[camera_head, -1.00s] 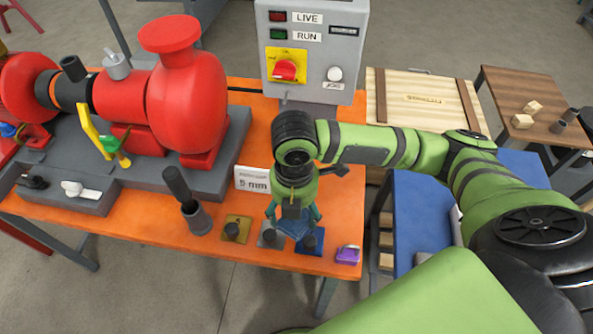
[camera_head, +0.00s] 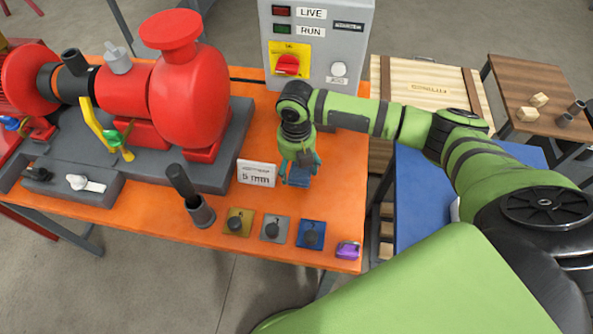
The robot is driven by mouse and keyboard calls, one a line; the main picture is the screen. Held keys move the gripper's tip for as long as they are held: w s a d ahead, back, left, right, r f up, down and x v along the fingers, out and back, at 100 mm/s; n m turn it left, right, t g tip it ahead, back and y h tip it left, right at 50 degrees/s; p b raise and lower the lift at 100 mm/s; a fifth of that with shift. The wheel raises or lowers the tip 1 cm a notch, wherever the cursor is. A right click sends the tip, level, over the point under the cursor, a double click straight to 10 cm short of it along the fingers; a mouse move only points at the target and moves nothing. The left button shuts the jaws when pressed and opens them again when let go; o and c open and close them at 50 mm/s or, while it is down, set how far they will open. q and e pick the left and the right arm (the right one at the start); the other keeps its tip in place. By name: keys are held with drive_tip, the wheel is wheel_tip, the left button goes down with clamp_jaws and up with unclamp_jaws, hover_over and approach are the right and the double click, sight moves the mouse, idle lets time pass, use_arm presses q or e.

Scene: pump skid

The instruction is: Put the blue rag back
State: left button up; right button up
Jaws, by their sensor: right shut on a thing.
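My right gripper (camera_head: 299,180) points down over the orange table, just right of the white "5 mm" sign. It is shut on a small blue piece, seemingly the blue rag (camera_head: 298,174), which shows between the fingers and is partly hidden by them. I cannot tell whether the rag touches the table. My left gripper is not in view.
Yellow (camera_head: 239,222), grey (camera_head: 275,230) and blue (camera_head: 311,235) plates with dark knobs line the orange table's front edge. A purple block (camera_head: 348,250) lies right of them. A grey cup (camera_head: 200,212) holds a dark rod. The control box (camera_head: 318,45) stands behind.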

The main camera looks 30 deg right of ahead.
sight(297, 174)
wheel_tip(297, 174, down, 4)
drive_tip(key=shift+w+r+p, duration=0.1)
drive_tip(key=shift+r+p, duration=0.1)
drive_tip(key=shift+p, duration=0.45)
drive_tip(key=shift+f, duration=0.25)
drive_tip(key=shift+f, duration=0.2)
drive_tip(key=o, duration=1)
drive_tip(key=shift+r, duration=0.2)
wheel_tip(297, 174, up, 12)
drive_tip(key=b, duration=0.3)
